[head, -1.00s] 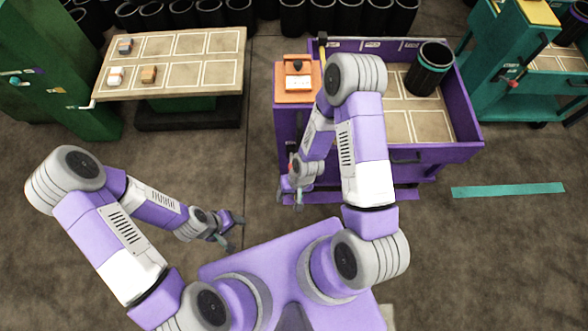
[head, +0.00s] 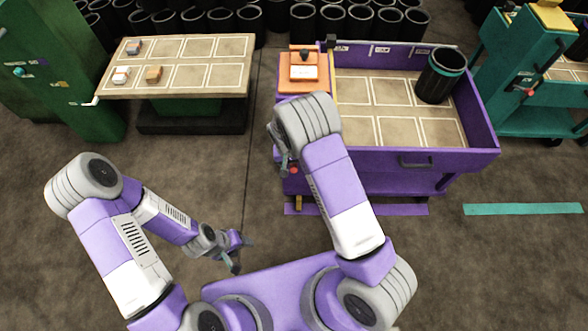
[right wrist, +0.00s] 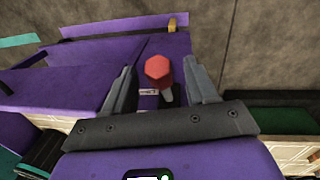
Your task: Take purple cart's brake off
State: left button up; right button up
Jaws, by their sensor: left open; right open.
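The purple cart (head: 440,158) stands right of centre in the head view, with a black sleeve on its tray. The brake lever's red knob (head: 294,170) shows at the cart's left front, beside my right arm. In the right wrist view the red knob (right wrist: 158,70) sits on a short grey stem between the two fingers of my right gripper (right wrist: 158,85). The fingers are open and apart from the knob. In the head view my right gripper is mostly hidden behind its own arm. My left gripper (head: 236,250) is open and empty above the floor.
An orange pad (head: 303,75) with a white and black device tops the cart's left end. A wooden table (head: 200,90) with small blocks stands at left. A teal cart (head: 540,70) is at right. Purple tape (head: 390,209) lies on the floor before the cart.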

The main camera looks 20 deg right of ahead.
jog(key=shift+d+f, duration=0.1)
jog(key=shift+f, duration=0.8)
grip_shut()
